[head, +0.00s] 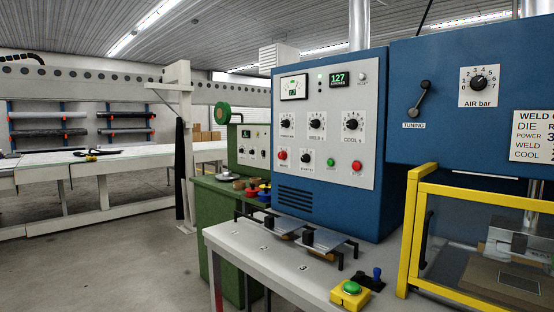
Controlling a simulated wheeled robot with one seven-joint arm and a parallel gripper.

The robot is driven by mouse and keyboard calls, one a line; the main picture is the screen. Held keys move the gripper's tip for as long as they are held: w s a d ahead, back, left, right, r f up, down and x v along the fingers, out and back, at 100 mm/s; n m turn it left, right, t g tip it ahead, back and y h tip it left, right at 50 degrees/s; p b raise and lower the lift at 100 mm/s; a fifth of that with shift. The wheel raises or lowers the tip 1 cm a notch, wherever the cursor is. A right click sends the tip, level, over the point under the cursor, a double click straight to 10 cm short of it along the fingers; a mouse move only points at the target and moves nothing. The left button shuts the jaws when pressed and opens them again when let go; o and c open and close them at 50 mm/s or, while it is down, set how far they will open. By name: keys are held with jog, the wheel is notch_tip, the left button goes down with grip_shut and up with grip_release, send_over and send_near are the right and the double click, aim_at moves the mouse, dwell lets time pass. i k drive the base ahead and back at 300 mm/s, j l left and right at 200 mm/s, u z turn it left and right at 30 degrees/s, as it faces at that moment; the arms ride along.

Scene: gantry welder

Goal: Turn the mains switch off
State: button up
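The blue welder cabinet (330,215) stands at the centre right, with a light grey control panel (300,105) on its front. A red knob (282,155) sits at the panel's lower left; the small label under it seems to read MAINS, and its setting is too small to tell. To its right are a black knob (306,158), a green button (330,162) and a red button (357,165). The display (339,79) is lit and reads 127, and small green lights glow beside it. My gripper is not in view.
A white table (265,270) with black-handled metal pieces (322,240) and a yellow box with a green button (350,293) stands before the cabinet. A yellow guard frame (412,230) is at right. A green bench (215,215) stands left. Open floor (110,255) lies at left.

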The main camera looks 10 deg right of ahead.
aim_at(283, 155)
jog(key=i+j, duration=0.35)
jog(key=i+j+z, duration=0.15)
jog(key=i+j, duration=0.15)
jog(key=j, duration=0.15)
jog(key=i+j, duration=0.3)
jog(key=j, duration=0.15)
jog(key=i+j+z, duration=0.1)
jog(key=i+j, duration=0.25)
jog(key=j, duration=0.1)
